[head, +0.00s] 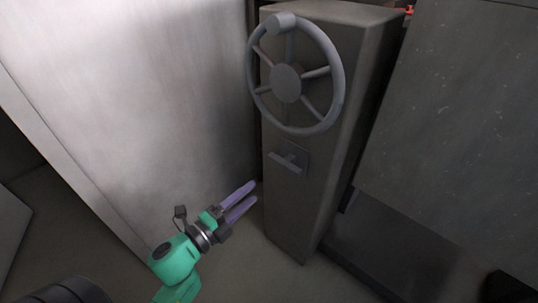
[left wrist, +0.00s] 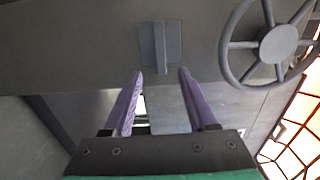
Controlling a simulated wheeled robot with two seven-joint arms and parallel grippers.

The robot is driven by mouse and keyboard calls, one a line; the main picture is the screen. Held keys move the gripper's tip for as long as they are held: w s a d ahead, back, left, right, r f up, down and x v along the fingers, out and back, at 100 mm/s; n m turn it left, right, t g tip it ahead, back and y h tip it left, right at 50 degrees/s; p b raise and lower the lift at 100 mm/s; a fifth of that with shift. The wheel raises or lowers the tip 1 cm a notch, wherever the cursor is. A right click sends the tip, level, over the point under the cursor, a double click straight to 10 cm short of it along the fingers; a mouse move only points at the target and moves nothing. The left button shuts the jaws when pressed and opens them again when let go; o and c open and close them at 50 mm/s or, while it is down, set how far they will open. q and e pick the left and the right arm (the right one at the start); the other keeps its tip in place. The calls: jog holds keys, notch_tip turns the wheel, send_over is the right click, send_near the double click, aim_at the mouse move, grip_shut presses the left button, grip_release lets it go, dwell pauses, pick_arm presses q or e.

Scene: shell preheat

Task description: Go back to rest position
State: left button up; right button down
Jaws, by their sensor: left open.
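My left gripper (head: 248,194) has purple fingers on a green arm and is low in the head view, left of a grey pillar. Its fingers are apart with nothing between them. In the left wrist view the open fingers (left wrist: 160,80) point toward a small lever on a plate (left wrist: 160,45), apart from it as far as I can tell. The same lever (head: 289,162) is on the pillar front in the head view, above and right of the fingertips. My right gripper is in neither view.
The grey pillar (head: 310,215) carries a spoked handwheel (head: 286,82), also in the left wrist view (left wrist: 277,43). A large pale panel (head: 150,90) stands on the left, a dark slab (head: 455,120) on the right. Some floor (head: 235,265) is clear below the gripper.

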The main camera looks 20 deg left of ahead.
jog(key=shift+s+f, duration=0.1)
pick_arm(q)
jog(key=a+f+n+g+y, duration=0.4)
jog(key=a+f+n+y, duration=0.45)
jog(key=f+n, duration=0.5)
jog(key=s+f+n+g, duration=0.4)
jog(key=f+g, duration=0.1)
jog(key=f, duration=0.5)
jog(key=s+d+f+n+g+h, duration=0.25)
jog(key=s+d+f+g, duration=0.3)
jog(key=s, duration=0.35)
jog(key=s+a+r+p, duration=0.1)
jog(key=s+a+p, duration=0.1)
jog(key=s+p, duration=0.6)
jog(key=s+a+r+g+p, duration=0.1)
jog(key=s+p, duration=0.7)
jog(key=p, duration=0.9)
jog(key=shift+s+a+r+y, duration=0.4)
jog(key=shift+a+r, duration=0.05)
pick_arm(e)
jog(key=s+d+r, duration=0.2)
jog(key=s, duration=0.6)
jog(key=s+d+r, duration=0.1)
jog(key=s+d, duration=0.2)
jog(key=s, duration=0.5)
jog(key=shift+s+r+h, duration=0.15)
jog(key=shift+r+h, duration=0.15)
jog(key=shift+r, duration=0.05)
